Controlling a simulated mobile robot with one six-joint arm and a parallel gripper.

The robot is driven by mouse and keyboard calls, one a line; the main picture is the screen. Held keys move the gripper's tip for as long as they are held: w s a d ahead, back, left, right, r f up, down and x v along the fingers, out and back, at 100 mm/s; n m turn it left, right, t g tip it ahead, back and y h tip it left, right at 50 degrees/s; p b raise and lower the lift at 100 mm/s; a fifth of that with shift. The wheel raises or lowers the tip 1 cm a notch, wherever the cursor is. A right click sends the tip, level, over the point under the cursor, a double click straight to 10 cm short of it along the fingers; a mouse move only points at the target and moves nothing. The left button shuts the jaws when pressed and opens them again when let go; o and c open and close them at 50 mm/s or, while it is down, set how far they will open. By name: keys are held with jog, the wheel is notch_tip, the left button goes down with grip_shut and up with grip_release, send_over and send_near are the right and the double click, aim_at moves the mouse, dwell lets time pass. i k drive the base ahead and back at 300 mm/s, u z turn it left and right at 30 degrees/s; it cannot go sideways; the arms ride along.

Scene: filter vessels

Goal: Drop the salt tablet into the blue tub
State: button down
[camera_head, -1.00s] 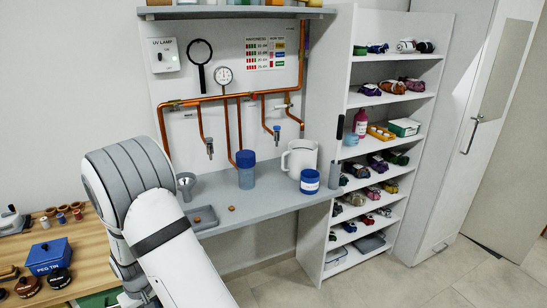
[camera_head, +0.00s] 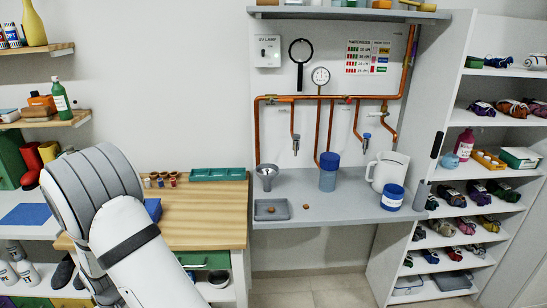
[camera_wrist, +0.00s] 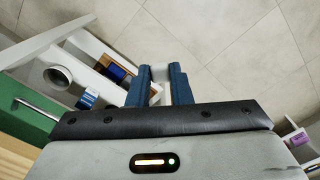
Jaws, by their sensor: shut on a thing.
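A blue tub (camera_head: 392,197) with a white label stands on the right part of the grey counter, in front of a white jug. In the head view only my arm shows, at the lower left; my gripper is out of sight there, well away from the tub.
The grey counter (camera_head: 350,212) also bears a funnel (camera_head: 267,176), a white jug (camera_head: 386,170) and a small grey tray (camera_head: 272,209). A wooden bench (camera_head: 205,220) is left of it. A tall shelf stands at right. Copper pipes and taps run above the counter.

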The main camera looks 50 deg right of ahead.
aim_at(397, 200)
jog(key=z, duration=0.1)
jog(key=k, duration=0.95)
jog(key=z, duration=0.25)
